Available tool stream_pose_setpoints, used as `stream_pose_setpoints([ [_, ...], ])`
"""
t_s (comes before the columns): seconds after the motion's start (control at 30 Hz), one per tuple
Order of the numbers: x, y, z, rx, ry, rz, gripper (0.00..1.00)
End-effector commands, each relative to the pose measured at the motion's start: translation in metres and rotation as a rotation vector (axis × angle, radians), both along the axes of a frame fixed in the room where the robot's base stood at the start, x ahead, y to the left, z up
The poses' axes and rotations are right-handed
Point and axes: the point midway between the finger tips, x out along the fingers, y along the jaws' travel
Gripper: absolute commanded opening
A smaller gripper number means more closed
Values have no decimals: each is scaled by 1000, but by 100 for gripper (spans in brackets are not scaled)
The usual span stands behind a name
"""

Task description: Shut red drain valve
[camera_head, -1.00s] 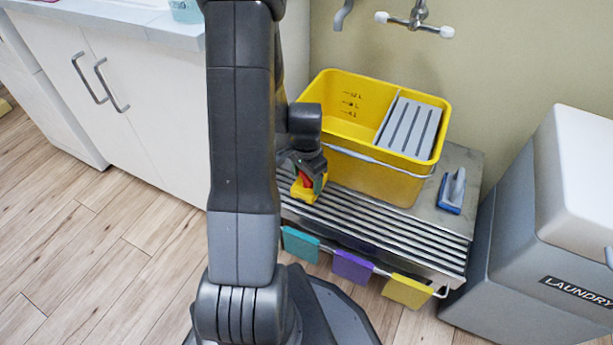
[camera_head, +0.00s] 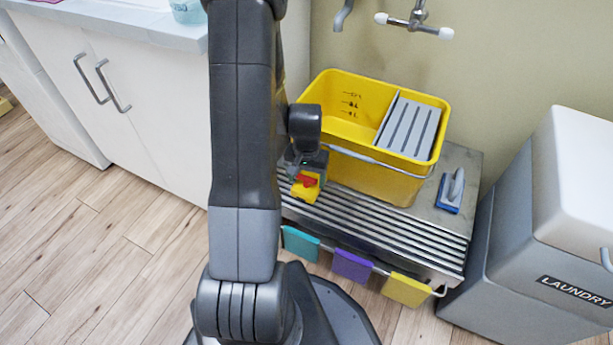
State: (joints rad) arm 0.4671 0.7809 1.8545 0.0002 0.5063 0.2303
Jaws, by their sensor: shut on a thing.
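The red drain valve (camera_head: 307,181) is a small red handle on a yellow body at the lower left front of the yellow mop bucket (camera_head: 385,183). My gripper (camera_head: 306,173) reaches it from behind and above, at the end of my dark arm. It is shut on the red handle, which now lies roughly sideways across the yellow body. My arm and gripper hide the bucket's left end and part of the valve. The fingertips are small and partly hidden.
The bucket stands on a slatted metal bench (camera_head: 390,228) with teal, purple and yellow cloths on its front rail. A blue-edged scrubbing brush (camera_head: 450,192) lies right of the bucket. A grey laundry bin (camera_head: 545,235) stands at right, white cabinets (camera_head: 130,90) at left.

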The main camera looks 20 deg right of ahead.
Motion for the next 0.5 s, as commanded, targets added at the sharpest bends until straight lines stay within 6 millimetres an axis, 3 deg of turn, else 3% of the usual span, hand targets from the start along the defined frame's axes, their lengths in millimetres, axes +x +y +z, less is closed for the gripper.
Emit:
stream_pose_setpoints([
  [0.37,-1,0,0,0,1,8,47],
  [0.4,-1,0,0,0,1,8,72],
  [0.5,0,0,0,0,1,7,91],
])
